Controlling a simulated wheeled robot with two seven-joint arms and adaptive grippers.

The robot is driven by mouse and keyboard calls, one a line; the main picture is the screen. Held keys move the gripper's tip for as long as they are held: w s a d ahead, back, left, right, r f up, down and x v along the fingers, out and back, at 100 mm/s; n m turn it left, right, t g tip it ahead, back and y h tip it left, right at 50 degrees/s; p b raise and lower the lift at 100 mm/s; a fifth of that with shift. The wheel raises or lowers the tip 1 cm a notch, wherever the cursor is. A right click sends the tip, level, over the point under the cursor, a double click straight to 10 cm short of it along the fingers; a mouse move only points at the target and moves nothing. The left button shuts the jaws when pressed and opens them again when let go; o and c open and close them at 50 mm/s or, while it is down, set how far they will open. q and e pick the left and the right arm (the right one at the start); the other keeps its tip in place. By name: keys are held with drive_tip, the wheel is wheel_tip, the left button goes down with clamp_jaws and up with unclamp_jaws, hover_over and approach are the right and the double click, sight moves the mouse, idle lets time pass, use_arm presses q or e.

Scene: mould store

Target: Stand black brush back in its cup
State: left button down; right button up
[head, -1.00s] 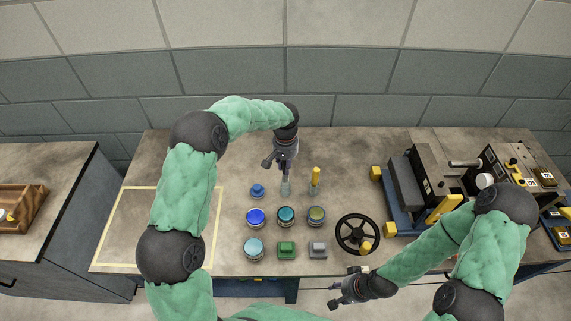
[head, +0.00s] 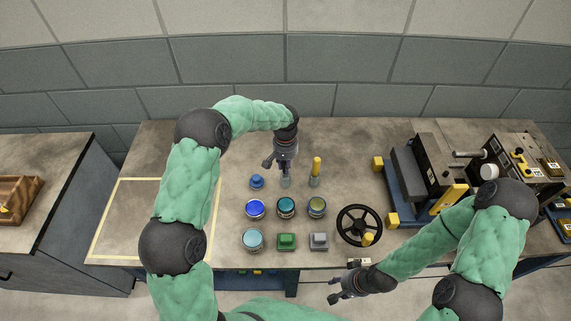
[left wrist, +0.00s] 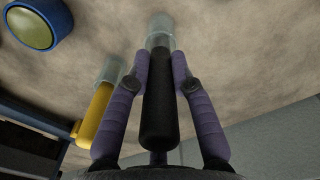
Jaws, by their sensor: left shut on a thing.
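My left gripper (head: 285,168) points down over the back of the bench. It is shut on the black brush (left wrist: 158,120), whose dark handle runs between the two purple fingers in the left wrist view. The brush's far end lines up with a clear cup (left wrist: 160,28), which also shows under the gripper in the head view (head: 285,183). The end appears to be at or inside the cup's mouth; I cannot tell how deep. My right gripper (head: 340,290) hangs in front of the bench's front edge, apart from everything; its fingers are too small to judge.
A yellow-handled brush (head: 316,167) stands in a similar cup just right. A blue knobbed piece (head: 257,182) is to the left. Several round jars, a green block (head: 287,241) and a grey block (head: 319,240) lie in front. A black handwheel (head: 358,225) is further right.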

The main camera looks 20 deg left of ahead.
use_arm(q)
drive_tip(key=c, duration=1)
unclamp_jaws()
drive_tip(key=shift+r, duration=0.15)
wheel_tip(320, 180, up, 12)
drive_tip(key=shift+f, duration=0.1)
idle(0.3)
